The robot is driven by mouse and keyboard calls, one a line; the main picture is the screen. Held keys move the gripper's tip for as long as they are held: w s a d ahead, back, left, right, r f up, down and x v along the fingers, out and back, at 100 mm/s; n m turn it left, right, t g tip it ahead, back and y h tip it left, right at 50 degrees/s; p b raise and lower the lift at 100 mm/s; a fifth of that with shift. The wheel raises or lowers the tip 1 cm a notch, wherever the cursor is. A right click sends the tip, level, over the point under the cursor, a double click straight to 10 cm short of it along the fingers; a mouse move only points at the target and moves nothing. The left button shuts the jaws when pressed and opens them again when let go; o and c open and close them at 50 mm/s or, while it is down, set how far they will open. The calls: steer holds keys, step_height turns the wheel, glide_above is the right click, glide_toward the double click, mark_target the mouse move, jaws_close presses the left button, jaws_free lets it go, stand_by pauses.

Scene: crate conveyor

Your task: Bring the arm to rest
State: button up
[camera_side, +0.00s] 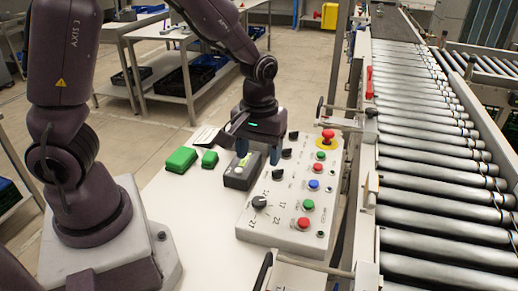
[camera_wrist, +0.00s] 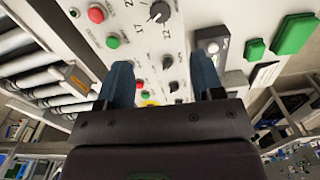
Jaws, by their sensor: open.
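My gripper (camera_side: 258,152) hangs fingers down over the upper left part of a light grey control panel (camera_side: 254,222). In the wrist view its two blue fingers (camera_wrist: 165,85) stand apart with nothing between them, so it is open and empty. The panel, also in the wrist view (camera_wrist: 140,42), carries red, green and blue buttons, black knobs and a red emergency stop (camera_side: 327,136) on a yellow disc. Whether the fingertips touch the panel cannot be told.
A dark grey box (camera_side: 240,172) stands left of the panel, with two green blocks (camera_side: 181,160) (camera_side: 209,159) farther left on the white table (camera_side: 185,215). A roller conveyor (camera_side: 440,195) runs along the right.

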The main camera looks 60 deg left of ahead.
steer(key=shift+r, duration=0.15)
steer(key=s+r+m+t, duration=0.5)
steer(key=s+r+m, duration=0.3)
steer(key=s+r, duration=0.4)
step_height(320, 180, up, 4)
steer(key=shift+d+r+t, duration=0.15)
steer(key=shift+d+t, duration=0.15)
steer(key=shift+c, duration=0.2)
stand_by(0.9)
